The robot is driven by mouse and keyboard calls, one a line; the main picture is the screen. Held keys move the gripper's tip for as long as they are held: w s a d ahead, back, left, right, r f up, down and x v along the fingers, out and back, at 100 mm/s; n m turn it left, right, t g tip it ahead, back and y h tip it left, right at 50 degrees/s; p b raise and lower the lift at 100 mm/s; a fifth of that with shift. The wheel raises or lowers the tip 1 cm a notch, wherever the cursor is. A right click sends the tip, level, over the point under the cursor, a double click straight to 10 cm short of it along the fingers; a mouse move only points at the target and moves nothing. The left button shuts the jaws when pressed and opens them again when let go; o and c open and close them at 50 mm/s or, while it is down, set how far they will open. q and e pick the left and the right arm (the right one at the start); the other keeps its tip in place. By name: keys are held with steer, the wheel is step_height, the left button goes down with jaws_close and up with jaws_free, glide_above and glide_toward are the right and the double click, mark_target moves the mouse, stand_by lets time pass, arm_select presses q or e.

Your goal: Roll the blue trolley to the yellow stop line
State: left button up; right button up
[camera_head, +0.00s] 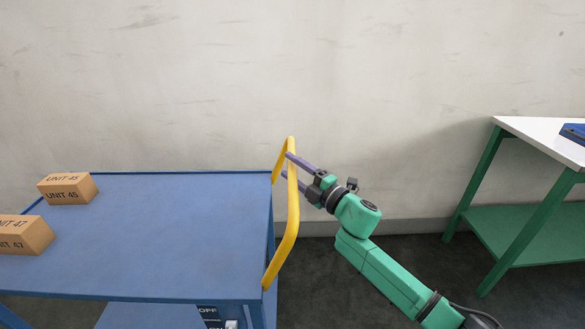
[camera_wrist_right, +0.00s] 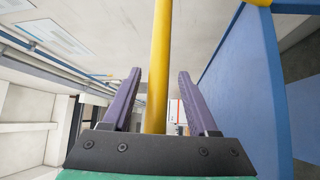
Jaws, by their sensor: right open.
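The blue trolley (camera_head: 160,235) stands at the left in the head view, with its flat top and part of a lower shelf showing. Its yellow handle (camera_head: 291,215) bows out from the trolley's right end. My right gripper (camera_head: 287,165) is open at the far part of the handle. In the right wrist view the yellow bar (camera_wrist_right: 160,70) runs between the two purple fingers (camera_wrist_right: 158,85), with gaps on both sides. The trolley's blue side (camera_wrist_right: 245,85) is to the right there. My left gripper is not in view. No yellow stop line shows.
Two cardboard boxes, UNIT 45 (camera_head: 68,188) and UNIT 47 (camera_head: 24,235), sit on the trolley's top at the left. A white-topped table (camera_head: 540,133) with green legs stands at the right. A pale wall (camera_head: 400,90) is behind. Dark floor lies between.

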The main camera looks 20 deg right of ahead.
jaws_close()
stand_by(1.3)
